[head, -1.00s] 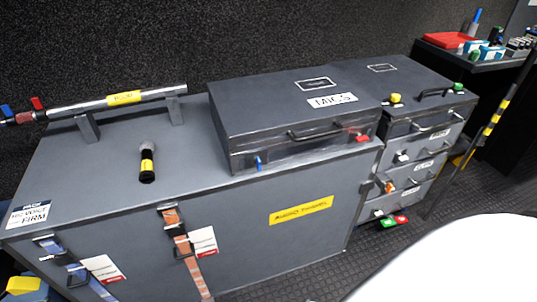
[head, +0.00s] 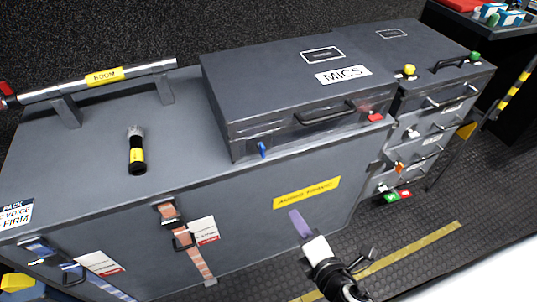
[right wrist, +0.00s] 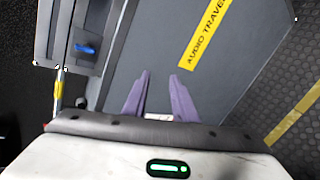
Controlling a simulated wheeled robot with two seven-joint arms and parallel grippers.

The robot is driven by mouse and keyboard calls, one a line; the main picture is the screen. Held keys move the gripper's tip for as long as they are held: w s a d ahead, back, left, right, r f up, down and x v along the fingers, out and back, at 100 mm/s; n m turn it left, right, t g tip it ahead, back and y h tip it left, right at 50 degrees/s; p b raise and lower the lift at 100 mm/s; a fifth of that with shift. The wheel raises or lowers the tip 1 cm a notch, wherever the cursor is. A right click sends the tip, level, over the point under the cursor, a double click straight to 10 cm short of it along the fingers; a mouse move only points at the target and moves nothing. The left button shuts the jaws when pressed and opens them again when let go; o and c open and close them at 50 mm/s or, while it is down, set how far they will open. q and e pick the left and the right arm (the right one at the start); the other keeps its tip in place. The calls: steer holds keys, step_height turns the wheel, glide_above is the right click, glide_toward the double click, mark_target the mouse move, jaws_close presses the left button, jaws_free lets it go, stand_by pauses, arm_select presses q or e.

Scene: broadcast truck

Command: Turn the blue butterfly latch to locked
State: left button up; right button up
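The blue butterfly latch (head: 262,149) is on the front of the dark MICS case (head: 300,80), near its left end, and its tab looks roughly upright in the head view. It also shows as a blue tab at the upper left of the right wrist view (right wrist: 86,48). My right gripper (head: 298,213) is in front of the large grey trunk, below and right of the latch and apart from it. Its two purple fingers (right wrist: 160,75) stand apart with nothing between them. My left gripper is not in view.
A red latch (head: 375,117) is at the case's right end. A black flashlight-like item (head: 137,150) and a boom rail (head: 100,80) are on the grey trunk (head: 200,165). A drawer unit (head: 415,145) stands right. Floor (head: 440,225) in front is clear.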

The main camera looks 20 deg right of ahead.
steer(key=w+a+r+n+t, duration=0.1)
steer(key=w+r+n+t, duration=0.2)
steer(key=r+n, duration=0.4)
steer(key=n+t+y, duration=0.1)
steer(key=n+t, duration=0.1)
steer(key=n, duration=0.6)
glide_toward(264, 151)
steer(key=w+p, duration=0.1)
steer(key=w, duration=0.7)
steer(key=shift+a+r, duration=0.1)
steer(key=shift+a, duration=0.05)
steer(key=shift+w, duration=0.1)
jaws_close()
